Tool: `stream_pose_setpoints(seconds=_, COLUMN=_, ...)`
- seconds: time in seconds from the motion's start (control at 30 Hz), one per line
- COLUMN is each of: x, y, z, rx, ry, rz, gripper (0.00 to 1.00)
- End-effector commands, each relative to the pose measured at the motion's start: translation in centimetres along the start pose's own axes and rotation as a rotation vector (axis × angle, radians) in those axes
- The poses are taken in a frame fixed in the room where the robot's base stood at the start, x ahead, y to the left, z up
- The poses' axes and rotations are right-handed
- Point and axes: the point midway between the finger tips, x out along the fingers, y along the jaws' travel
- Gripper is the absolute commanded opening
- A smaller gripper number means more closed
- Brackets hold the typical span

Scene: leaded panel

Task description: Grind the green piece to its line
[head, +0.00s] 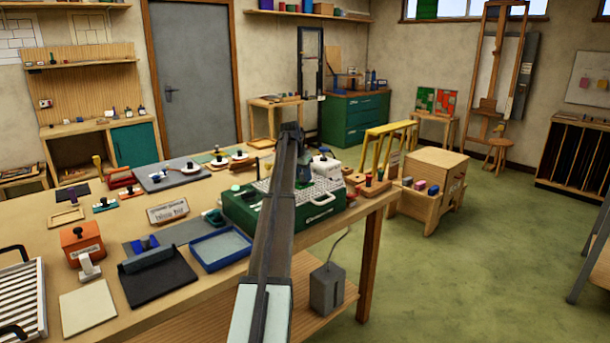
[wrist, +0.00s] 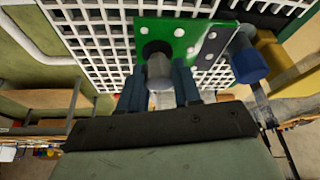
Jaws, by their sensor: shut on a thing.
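The green piece (wrist: 170,28) shows in the wrist view as a flat green plate with white dots, over a white grid. A grey cylindrical grip (wrist: 159,72) stands out from a dark round pad (wrist: 156,48) against it. My gripper (wrist: 159,90) has its two blue-grey fingers shut on this grip. The grinder (head: 268,212), a green box with a pale grid top, sits near the bench's right end in the head view. My arm crosses in front of it and hides part of it. Whether the piece touches the grid is unclear.
A blue cylinder (wrist: 248,64) stands close right of the green piece in the wrist view. A blue tray (head: 220,249) and a black pad (head: 157,278) lie left of the grinder on the bench (head: 205,190). A wooden cabinet (head: 436,172) stands beyond the bench's right end.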

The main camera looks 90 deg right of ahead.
Motion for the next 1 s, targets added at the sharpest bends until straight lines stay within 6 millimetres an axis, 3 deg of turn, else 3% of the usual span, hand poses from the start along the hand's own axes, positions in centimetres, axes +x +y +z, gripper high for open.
stream_pose_setpoints(seconds=0.63, x=-0.6, y=-0.6, z=1.4, rx=-0.001, ry=0.000, rz=-0.003, gripper=0.06)
stream_pose_setpoints(seconds=1.0, x=-0.7, y=0.6, z=1.7, rx=0.000, ry=0.000, rz=-0.002, gripper=0.06)
